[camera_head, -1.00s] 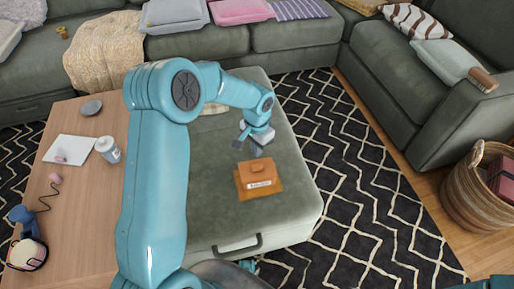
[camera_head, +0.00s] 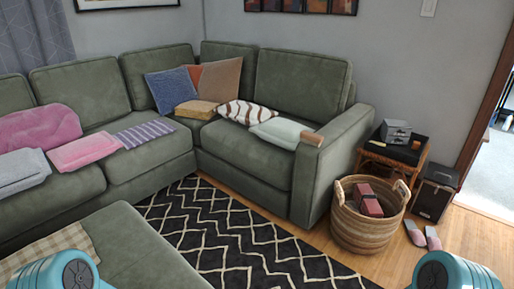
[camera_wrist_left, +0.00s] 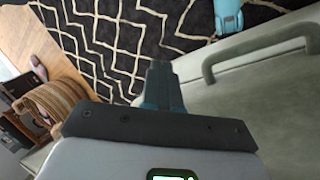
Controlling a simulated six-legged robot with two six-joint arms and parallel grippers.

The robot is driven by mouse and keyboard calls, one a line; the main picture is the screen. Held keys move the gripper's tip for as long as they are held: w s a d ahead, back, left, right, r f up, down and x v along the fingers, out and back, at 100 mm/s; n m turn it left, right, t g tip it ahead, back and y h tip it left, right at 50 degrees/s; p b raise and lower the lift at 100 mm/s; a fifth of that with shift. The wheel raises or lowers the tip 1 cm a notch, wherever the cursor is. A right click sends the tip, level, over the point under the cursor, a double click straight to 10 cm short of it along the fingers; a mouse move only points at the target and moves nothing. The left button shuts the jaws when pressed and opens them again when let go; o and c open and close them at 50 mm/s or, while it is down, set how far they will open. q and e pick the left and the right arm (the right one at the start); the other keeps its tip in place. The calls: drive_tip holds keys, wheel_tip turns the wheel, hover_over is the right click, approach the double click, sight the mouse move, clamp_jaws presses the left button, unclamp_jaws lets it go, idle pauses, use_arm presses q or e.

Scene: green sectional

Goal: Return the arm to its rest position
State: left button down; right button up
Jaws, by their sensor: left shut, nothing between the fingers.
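My left gripper (camera_wrist_left: 162,82) shows in the left wrist view. Its dark fingers are together with nothing between them, above the patterned rug and beside the green ottoman (camera_wrist_left: 265,95). The ottoman's grey handle (camera_wrist_left: 255,42) is to the right of the fingers and apart from them. In the head view, only a teal rounded part of my left arm (camera_head: 58,272) shows at the bottom left, and a similar part of my right arm (camera_head: 455,272) at the bottom right. Neither gripper shows in the head view.
The ottoman (camera_head: 130,245) is at the lower left of the head view. The black and white rug (camera_head: 225,235) is bare. A woven basket (camera_head: 365,225) with a reddish box stands at the right, near slippers (camera_head: 424,235). A green sectional (camera_head: 250,155) lines the back.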

use_arm(q)
wheel_tip(320, 180, up, 13)
drive_tip(key=s+p, duration=0.2)
drive_tip(key=p, duration=1.1)
drive_tip(key=shift+s+d+r, duration=0.15)
drive_tip(key=shift+s+d, duration=0.05)
drive_tip(key=shift+s, duration=0.05)
